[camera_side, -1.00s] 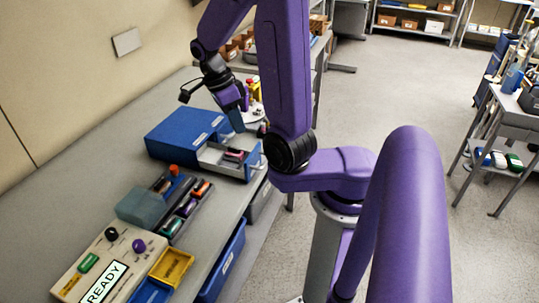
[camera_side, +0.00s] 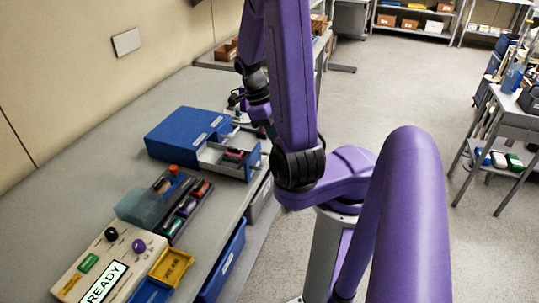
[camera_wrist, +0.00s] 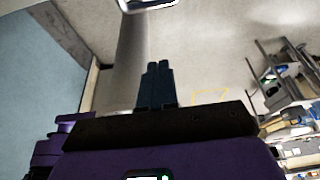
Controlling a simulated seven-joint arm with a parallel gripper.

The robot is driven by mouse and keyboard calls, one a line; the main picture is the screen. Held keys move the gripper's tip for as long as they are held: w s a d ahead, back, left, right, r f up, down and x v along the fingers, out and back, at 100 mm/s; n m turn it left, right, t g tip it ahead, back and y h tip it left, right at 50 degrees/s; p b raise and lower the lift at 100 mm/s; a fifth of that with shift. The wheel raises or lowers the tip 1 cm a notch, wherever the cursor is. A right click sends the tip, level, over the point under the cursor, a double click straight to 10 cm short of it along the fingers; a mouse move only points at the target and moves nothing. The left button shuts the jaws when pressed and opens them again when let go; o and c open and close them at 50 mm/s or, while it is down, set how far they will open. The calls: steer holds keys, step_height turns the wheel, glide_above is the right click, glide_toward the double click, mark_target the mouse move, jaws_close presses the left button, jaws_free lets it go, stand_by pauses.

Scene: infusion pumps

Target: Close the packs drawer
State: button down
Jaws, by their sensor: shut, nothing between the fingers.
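A blue cabinet (camera_side: 185,133) with white labels on top stands on the bench in the side view. Its near drawer (camera_side: 211,155) is pulled out to the right, with a blue front and a few small dark and pink packs (camera_side: 234,156) inside. My gripper (camera_wrist: 158,66) shows in the wrist view with its two dark blue fingers together and nothing between them. In the side view it is beyond the open drawer's front, apart from it, and mostly hidden behind my arm. I cannot tell clearly how the cabinet's far side stands.
A rack (camera_side: 185,212) of coloured items and a translucent teal box (camera_side: 141,208) stand nearer. A beige console (camera_side: 105,262) reading READY and a yellow tray (camera_side: 171,266) are at the bench's near end. Blue bins (camera_side: 222,262) hang along the bench's front edge.

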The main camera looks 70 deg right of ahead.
step_height(320, 180, down, 7)
steer(key=w, duration=0.1)
steer(key=shift+w, duration=0.35)
steer(key=shift+r, duration=0.1)
